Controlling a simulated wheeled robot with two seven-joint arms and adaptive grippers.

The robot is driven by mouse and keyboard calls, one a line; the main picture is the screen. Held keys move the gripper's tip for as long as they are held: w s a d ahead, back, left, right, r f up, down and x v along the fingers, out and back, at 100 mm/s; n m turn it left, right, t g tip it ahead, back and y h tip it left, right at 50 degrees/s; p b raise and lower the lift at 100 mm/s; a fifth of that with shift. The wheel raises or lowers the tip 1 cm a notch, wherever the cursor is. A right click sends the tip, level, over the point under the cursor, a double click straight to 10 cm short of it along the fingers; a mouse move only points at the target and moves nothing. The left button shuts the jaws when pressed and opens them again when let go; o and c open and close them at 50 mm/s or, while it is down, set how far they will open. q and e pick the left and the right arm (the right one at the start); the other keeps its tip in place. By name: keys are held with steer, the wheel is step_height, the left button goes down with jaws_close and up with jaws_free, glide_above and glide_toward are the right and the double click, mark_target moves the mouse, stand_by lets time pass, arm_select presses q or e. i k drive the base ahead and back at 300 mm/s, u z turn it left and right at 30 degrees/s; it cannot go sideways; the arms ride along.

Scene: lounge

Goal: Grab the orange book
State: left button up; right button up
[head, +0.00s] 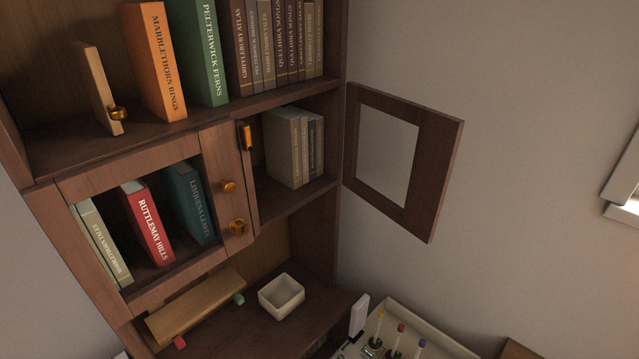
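The orange book (155,62), with "Marblethorn Rings" on its spine, stands upright on the upper open shelf of the brown bookcase. A green book (206,52) stands to its right with a small gap between them. A wooden bookend with a brass knob (103,90) stands to its left, also apart from it. The spine of the orange book faces me and nothing covers it. Neither of my grippers shows in the head view.
Below, a glass-fronted cabinet door (228,187) covers several books. To its right a cabinet door (403,160) stands swung open beside the bookcase. A white bowl (281,297) sits on the lower ledge. A pale tray (430,338) with small items is at the bottom right.

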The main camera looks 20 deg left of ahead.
mark_target(145, 29)
steer(key=z, duration=0.15)
steer(key=k, duration=1.25)
steer(key=u, duration=1.55)
steer(key=i, duration=0.5)
steer(key=u, duration=0.1)
